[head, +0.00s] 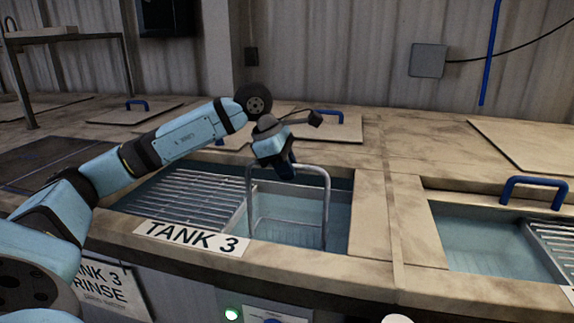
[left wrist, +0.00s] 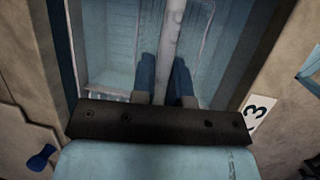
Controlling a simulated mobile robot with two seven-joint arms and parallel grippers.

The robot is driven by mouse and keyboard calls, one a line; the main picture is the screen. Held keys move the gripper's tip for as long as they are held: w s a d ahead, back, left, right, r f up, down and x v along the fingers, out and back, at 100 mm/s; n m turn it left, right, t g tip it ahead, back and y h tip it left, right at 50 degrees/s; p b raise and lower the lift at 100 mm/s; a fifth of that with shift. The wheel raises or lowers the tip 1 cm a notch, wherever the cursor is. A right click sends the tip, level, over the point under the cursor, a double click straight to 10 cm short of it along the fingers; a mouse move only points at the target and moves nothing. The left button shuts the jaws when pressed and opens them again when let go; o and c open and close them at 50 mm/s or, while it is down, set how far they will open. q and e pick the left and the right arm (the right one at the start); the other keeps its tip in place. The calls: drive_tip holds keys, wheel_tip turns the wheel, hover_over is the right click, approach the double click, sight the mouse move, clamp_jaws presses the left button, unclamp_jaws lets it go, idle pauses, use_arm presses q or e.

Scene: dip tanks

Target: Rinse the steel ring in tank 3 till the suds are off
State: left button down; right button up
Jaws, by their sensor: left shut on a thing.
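Tank 3 (head: 351,205) is open, with clear blue water and a slatted grating (head: 185,195) in its left part. My left gripper (head: 287,170) is over the tank, shut on the top bar of a grey metal frame (head: 328,205). The frame's lower part reaches down into the tank's open right part. In the left wrist view the bar (left wrist: 172,35) runs between the two blue fingers (left wrist: 165,75). I cannot make out the steel ring or any suds in either view. My right gripper is not in view.
A TANK 3 label (head: 192,238) is on the front rim, above a green-lit button (head: 232,314). Another open tank (head: 480,240) with a blue handle (head: 534,190) is at the right. Closed lids and bare deck (head: 400,140) lie behind.

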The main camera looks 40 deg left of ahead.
use_arm(q)
drive_tip(key=shift+f, duration=0.25)
drive_tip(key=shift+d, duration=0.1)
